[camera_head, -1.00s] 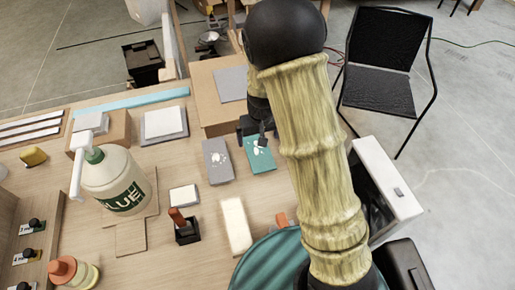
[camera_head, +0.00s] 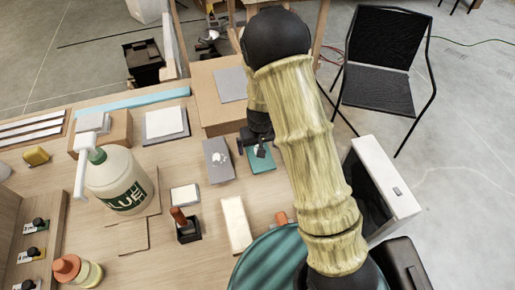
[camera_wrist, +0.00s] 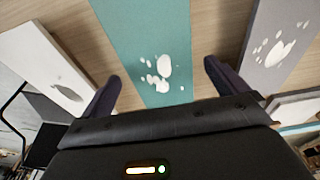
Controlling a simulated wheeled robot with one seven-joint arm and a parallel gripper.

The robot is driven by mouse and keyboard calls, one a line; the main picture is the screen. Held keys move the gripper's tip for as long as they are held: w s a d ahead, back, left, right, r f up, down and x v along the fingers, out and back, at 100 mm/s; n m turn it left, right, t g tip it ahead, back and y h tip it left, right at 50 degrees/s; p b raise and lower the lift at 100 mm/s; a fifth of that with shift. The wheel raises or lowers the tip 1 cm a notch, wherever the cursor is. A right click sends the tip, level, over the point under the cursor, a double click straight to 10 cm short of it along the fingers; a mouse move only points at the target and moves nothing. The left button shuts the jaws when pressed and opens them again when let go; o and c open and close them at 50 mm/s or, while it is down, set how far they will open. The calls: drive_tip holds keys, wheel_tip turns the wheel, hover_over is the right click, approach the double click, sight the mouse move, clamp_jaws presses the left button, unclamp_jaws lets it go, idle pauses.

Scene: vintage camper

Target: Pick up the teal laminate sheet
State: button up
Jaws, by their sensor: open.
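The teal laminate sheet (camera_head: 262,160) lies flat on the wooden bench, with white glue blobs on its face. In the wrist view the teal sheet (camera_wrist: 150,40) runs between my fingers, its glue blobs just ahead of the palm. My gripper (camera_head: 260,152) is over the sheet in the head view and partly hides it. In the wrist view my gripper (camera_wrist: 162,85) is open, with one finger on each side of the sheet. I cannot tell how far the fingertips are above the bench.
A grey sheet (camera_head: 217,172) with white blobs lies just left of the teal one. A wooden block (camera_head: 215,112) with a grey sheet (camera_head: 231,84) stands behind. A glue bottle (camera_head: 118,182), a cream block (camera_head: 236,226) and a brush in a dark holder (camera_head: 187,232) are nearby.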

idle(0.4)
drive_tip(key=c, duration=1.1)
wheel_tip(320, 180, up, 10)
drive_tip(key=b, duration=0.1)
